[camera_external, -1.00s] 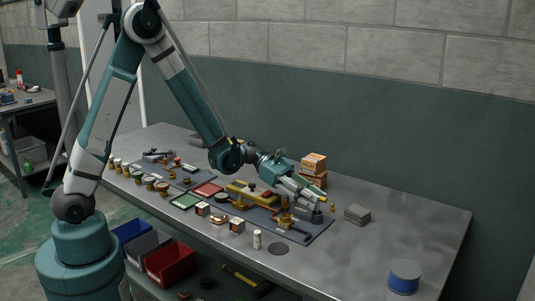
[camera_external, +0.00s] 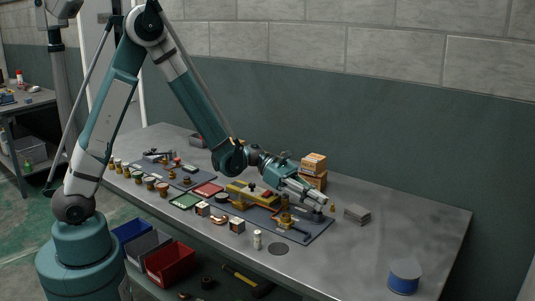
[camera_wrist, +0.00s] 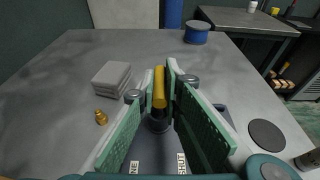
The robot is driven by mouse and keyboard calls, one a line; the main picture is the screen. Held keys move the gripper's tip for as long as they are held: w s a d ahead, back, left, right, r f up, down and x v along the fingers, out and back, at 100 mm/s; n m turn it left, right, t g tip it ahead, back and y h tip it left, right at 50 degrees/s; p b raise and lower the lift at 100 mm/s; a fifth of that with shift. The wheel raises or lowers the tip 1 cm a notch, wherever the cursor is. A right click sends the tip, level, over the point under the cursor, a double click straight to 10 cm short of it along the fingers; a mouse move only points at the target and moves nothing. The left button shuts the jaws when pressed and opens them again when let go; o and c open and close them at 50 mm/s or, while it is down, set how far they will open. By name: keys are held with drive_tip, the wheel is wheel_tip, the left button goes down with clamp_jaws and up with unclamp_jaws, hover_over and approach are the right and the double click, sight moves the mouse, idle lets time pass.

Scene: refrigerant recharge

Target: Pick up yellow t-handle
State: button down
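The yellow t-handle (camera_wrist: 158,87) stands between my fingertips in the wrist view, above a dark round fitting (camera_wrist: 158,122) on the grey board (camera_wrist: 150,155). My gripper (camera_wrist: 160,80) has its two green-padded fingers drawn in on either side of the handle, and they appear to touch it. In the external view my gripper (camera_external: 322,203) is over the right end of the grey board (camera_external: 318,228), and its fingers hide the handle. The handle does not look lifted clear of the fitting.
A grey block stack (camera_wrist: 112,76) and a small brass fitting (camera_wrist: 101,117) lie to the left in the wrist view. Cardboard boxes (camera_external: 313,163) stand behind my gripper. A blue-sided can (camera_external: 404,277) is at the right. The table between is clear.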

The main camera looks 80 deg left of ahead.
drive_tip(key=shift+r, duration=0.1)
idle(0.3)
drive_tip(key=shift+r+p, duration=1.3)
drive_tip(key=shift+r, duration=3.6)
drive_tip(key=shift+d, duration=0.1)
